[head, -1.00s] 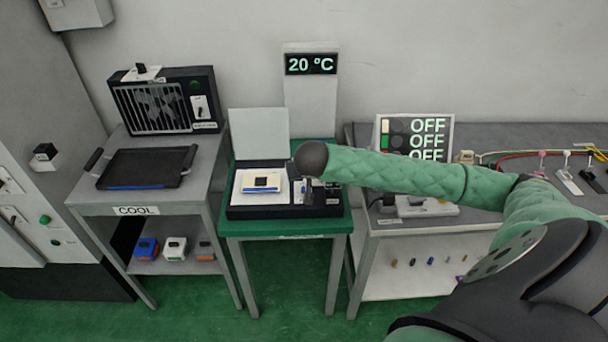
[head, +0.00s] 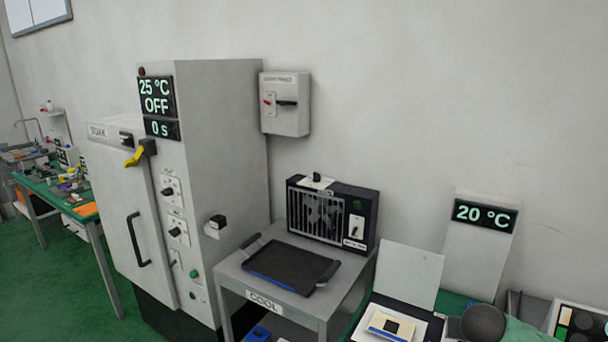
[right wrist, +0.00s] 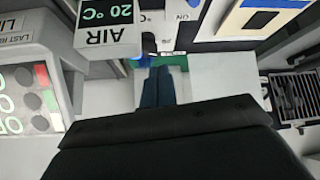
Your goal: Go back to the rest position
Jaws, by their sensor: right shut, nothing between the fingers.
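My right gripper (right wrist: 158,88) shows in the right wrist view with its dark fingers together and nothing held between them. Near the fingertips are a green edge and a blue spot, too blurred to name. In the head view, only the dark rounded joint (head: 483,323) and a bit of green sleeve of my right arm show at the bottom right. The right gripper itself is out of that view. My left gripper is in neither view.
A tall oven cabinet (head: 215,150) reads 25 °C OFF. The COOL table (head: 235,284) bears a black tray (head: 288,267) and a fan unit (head: 333,215). A 20 °C display (head: 482,216) stands behind an open-lidded device (head: 410,272). Green floor (head: 60,290) is clear at left.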

